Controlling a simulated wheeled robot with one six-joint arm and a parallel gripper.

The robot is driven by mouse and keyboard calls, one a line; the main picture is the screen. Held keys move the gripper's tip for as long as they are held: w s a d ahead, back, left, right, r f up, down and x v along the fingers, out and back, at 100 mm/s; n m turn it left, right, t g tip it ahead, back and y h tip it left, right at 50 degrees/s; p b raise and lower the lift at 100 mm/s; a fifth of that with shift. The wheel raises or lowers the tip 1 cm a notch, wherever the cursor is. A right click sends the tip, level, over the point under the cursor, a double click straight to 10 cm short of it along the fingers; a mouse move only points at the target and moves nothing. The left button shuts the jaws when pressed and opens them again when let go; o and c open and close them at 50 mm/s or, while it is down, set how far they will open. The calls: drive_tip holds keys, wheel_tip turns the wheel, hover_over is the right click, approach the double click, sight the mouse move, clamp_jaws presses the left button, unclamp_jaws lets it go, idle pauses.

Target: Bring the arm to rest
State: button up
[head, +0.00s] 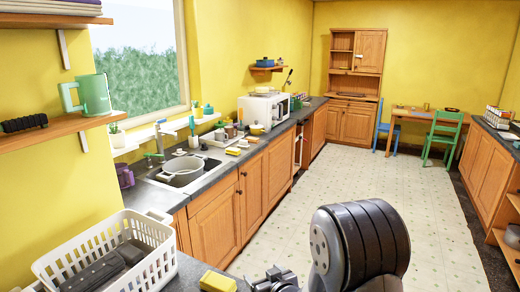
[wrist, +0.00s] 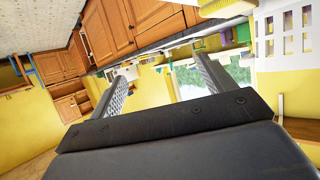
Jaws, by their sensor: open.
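My gripper (wrist: 164,65) shows in the wrist view with its two dark fingers spread well apart. Nothing is between them, and it holds nothing. The wrist picture is turned nearly upside down. In the head view my dark arm rises at the bottom middle, over the pale floor and beside the counter. A small dark part of it shows at the bottom edge next to a yellow block (head: 217,281). The fingers cannot be made out in the head view.
A white basket (head: 103,251) with dark items stands on the near counter. Behind it are a sink with a pot (head: 183,171) and a microwave (head: 263,107). A shelf with a green mug (head: 93,95) is at left. The patterned floor (head: 335,155) is clear.

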drive_tip(key=s+d+f+m+h, duration=0.2)
drive_tip(key=d, duration=0.4)
drive_tip(key=s+d+f+m+t+h+b, duration=0.1)
drive_tip(key=s+d+f+m+h, duration=0.1)
drive_tip(key=d, duration=0.5)
drive_tip(key=shift+s+d+f+m+h, duration=0.2)
drive_tip(key=shift+f+m+h, duration=0.1)
drive_tip(key=shift+f+h, duration=0.45)
drive_tip(key=shift+s+f+b, duration=0.1)
drive_tip(key=shift+b, duration=0.2)
